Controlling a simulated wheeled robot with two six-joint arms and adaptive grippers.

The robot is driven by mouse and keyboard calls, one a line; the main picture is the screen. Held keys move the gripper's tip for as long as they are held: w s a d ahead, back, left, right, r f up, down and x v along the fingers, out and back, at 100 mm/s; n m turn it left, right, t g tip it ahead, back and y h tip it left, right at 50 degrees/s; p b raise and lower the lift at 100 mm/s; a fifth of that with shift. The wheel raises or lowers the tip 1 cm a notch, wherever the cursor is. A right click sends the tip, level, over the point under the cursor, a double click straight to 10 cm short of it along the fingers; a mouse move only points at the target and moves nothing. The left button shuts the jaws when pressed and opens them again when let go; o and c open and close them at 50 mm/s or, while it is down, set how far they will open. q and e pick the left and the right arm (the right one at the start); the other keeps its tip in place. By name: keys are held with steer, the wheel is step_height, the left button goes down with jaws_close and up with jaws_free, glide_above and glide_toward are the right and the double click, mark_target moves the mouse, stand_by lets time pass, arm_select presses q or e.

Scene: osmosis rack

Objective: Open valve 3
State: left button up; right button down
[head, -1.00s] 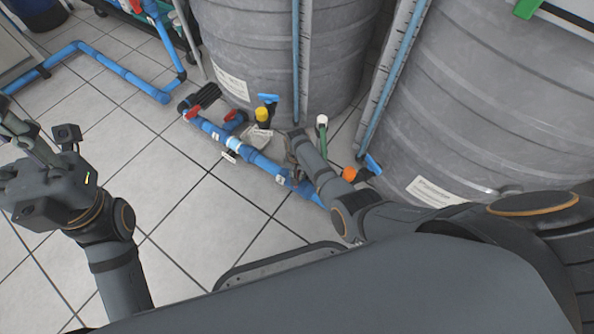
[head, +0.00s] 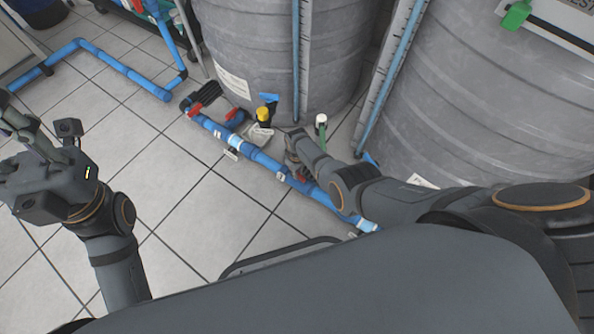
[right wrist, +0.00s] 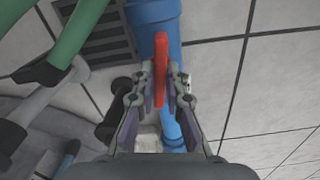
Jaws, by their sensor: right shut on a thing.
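My right gripper (right wrist: 163,90) is shut on a red valve handle (right wrist: 161,62), which stands edge-on between its two fingers in the right wrist view. Behind the handle runs a blue pipe (right wrist: 157,12). Two other red handles, one larger (head: 205,94) and one smaller (head: 235,117), sit further left along the pipe. No valve number is legible. My left gripper (head: 28,135) is raised at the left, away from the pipe; its jaw opening is unclear.
Two big grey tanks, one at the back (head: 265,50) and one at the right (head: 480,110), stand close behind the pipe. A yellow-capped fitting (head: 263,115) and a white-topped pipe (head: 321,121) rise near my right gripper. Tiled floor (head: 190,215) in front is clear.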

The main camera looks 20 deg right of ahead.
steer(key=shift+n, duration=1.1)
steer(key=shift+s, duration=0.1)
steer(key=c, duration=1.4)
jaws_free()
steer(key=shift+r, duration=0.1)
steer(key=shift+r, duration=0.55)
step_height(320, 180, up, 11)
steer(key=shift+f, duration=0.15)
